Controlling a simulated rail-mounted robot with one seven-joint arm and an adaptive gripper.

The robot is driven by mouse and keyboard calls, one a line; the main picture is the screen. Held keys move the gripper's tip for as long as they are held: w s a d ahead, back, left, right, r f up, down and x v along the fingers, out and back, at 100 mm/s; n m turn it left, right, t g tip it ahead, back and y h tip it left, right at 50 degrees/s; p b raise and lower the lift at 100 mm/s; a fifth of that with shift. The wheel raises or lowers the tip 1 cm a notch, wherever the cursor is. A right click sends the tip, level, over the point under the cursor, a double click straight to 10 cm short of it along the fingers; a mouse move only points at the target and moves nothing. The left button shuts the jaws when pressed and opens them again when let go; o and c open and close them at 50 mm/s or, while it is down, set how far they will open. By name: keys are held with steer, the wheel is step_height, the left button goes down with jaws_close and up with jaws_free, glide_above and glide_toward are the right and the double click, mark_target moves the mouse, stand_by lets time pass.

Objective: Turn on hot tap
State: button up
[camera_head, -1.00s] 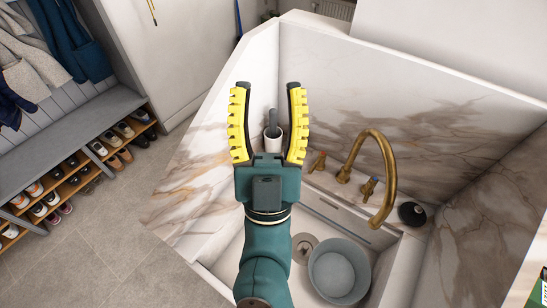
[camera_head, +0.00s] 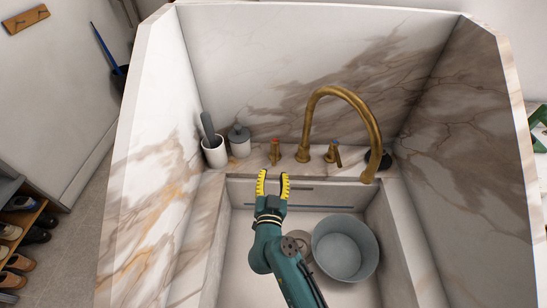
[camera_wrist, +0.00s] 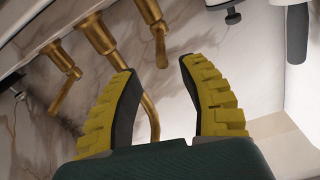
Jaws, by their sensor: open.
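The hot tap is the left brass handle (camera_head: 275,152) with an orange-red mark, on the ledge behind the sink. It also shows in the wrist view (camera_wrist: 158,38), which is upside down. My gripper (camera_head: 273,176) is open and empty, over the sink's back edge. Its fingertips in the wrist view (camera_wrist: 158,68) point toward the hot handle, apparently just short of it. The tall brass spout (camera_head: 312,110) stands right of the hot handle, and the blue-marked handle (camera_head: 333,153) is further right. Nothing hides the hot handle.
A white cup (camera_head: 214,152) with a grey item and a soap dispenser (camera_head: 239,143) stand left of the hot handle. A grey bucket (camera_head: 345,228) sits in the sink. A dark round object (camera_head: 384,160) lies at the right end. High marble walls enclose the sides and back.

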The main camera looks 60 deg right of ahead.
mark_target(275, 145)
steer(key=b+x, duration=0.2)
steer(key=x, duration=0.6)
steer(key=shift+w+d, duration=0.15)
jaws_close()
